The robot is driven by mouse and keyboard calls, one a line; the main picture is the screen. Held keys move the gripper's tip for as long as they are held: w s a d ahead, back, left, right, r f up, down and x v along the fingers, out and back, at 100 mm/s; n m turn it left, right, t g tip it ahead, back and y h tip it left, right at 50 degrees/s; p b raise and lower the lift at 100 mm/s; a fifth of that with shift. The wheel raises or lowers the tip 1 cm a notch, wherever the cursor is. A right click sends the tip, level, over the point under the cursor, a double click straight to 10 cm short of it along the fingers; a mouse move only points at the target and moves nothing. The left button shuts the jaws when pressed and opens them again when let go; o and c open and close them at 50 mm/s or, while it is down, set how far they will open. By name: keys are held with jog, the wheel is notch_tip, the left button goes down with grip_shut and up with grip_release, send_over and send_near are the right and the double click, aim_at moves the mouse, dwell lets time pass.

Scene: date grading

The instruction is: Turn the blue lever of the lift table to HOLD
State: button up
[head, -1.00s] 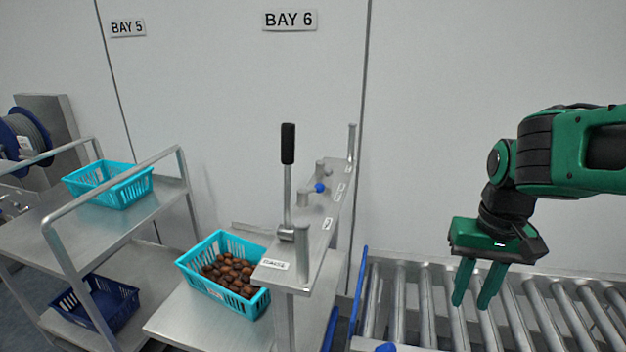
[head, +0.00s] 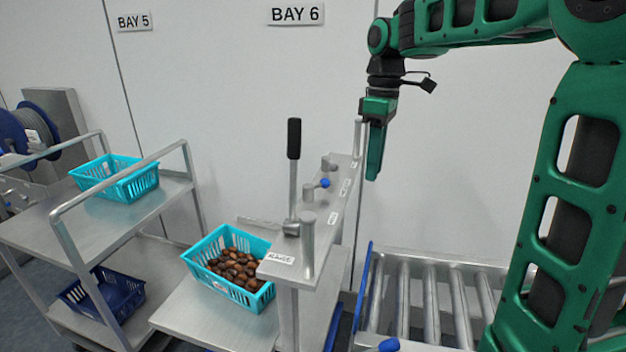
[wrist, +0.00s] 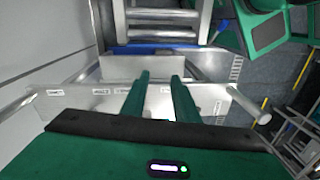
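The lift table (head: 205,318) has a raised metal panel (head: 325,222) along its right side. A small lever with a blue knob (head: 323,183) sits on this panel, its knob pointing right. Small white labels (head: 333,218) lie to its right, too small to read. My gripper (head: 374,172) points down, beyond and right of the blue lever, near the panel's far end, touching nothing that I can see. The wrist view shows my two green fingers (wrist: 162,80) apart and empty, with the labelled panel (wrist: 75,103) beneath. I cannot make out the blue knob there.
A tall black-handled lever (head: 294,140) and end posts (head: 308,235) stand up from the panel. A turquoise crate of dates (head: 197,262) sits on the lift table. A roller conveyor (head: 430,300) lies right, a shelf cart (head: 100,225) left. The wall is close behind.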

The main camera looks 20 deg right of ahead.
aim_at(316, 185)
jog(key=w+a+r+n+h, duration=0.1)
jog(key=w+a+r+n, duration=0.1)
jog(key=w+a+n, duration=1)
jog(key=shift+m, duration=0.3)
jog(key=shift+w+d+f, duration=0.1)
jog(key=shift+d+f, duration=0.35)
jog(key=shift+f, duration=1.3)
jog(key=shift+s+d+f, duration=0.1)
jog(key=shift+d+f, duration=0.35)
jog(key=shift+f, duration=1.25)
jog(key=shift+w+d+f, duration=0.1)
jog(key=shift+d+f, duration=0.35)
jog(key=shift+f, duration=1.3)
